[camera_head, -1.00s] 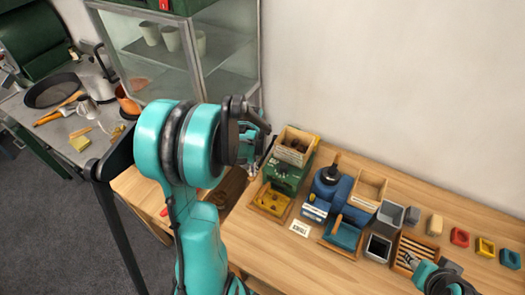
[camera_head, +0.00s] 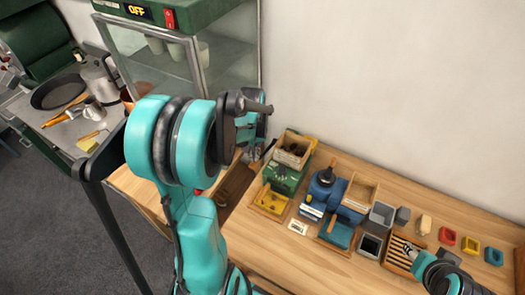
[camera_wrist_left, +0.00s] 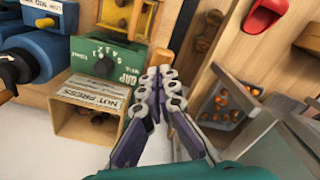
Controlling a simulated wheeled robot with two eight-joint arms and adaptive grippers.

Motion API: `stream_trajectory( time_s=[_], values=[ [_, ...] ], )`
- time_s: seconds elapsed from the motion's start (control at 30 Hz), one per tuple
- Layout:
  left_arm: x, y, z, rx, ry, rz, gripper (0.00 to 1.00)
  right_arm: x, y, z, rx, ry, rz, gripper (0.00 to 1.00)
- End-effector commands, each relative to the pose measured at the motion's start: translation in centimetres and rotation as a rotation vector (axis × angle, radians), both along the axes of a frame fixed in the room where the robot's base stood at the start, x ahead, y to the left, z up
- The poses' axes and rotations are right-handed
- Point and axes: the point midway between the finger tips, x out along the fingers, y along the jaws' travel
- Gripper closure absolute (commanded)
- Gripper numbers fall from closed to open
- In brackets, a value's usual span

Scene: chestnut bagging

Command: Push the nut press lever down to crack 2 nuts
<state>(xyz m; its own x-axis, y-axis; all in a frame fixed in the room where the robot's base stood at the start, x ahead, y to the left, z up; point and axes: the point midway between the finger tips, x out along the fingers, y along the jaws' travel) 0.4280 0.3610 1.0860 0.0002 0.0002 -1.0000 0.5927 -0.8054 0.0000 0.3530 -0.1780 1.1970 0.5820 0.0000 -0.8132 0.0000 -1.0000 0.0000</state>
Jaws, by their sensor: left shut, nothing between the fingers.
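The green nut press (camera_head: 281,176) stands on the wooden bench with a wooden hopper (camera_head: 294,148) on top and a wooden tray (camera_head: 271,201) in front.
A blue machine (camera_head: 328,190) stands right of the press, with small bins beyond it. A glass cabinet (camera_head: 165,60) stands behind my left arm. A red handle (camera_wrist_left: 263,14) and a bin with orange-brown pieces (camera_wrist_left: 222,108) lie right of my fingers. My right arm (camera_head: 440,272) is at lower right.

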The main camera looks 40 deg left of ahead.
Motion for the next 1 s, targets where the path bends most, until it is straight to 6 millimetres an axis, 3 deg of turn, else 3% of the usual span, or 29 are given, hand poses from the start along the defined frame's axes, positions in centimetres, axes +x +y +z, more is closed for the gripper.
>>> stream_trajectory(
  time_s=[0.47, 0.83, 1.0],
  values=[
    [0.0, 0.0, 0.1, 0.000, 0.000, 0.000, 1.00, 0.0, 0.0, 0.0, 0.000, 0.000, 0.000, 0.60],
    [0.0, 0.0, 4.3, 0.000, 0.000, 0.000, 1.00, 0.0, 0.0, 3.2, 0.000, 0.000, 0.000, 0.60],
    [0.0, 0.0, 5.0, 0.000, 0.000, 0.000, 1.00, 0.0, 0.0, 3.6, 0.000, 0.000, 0.000, 0.60]
  ],
)
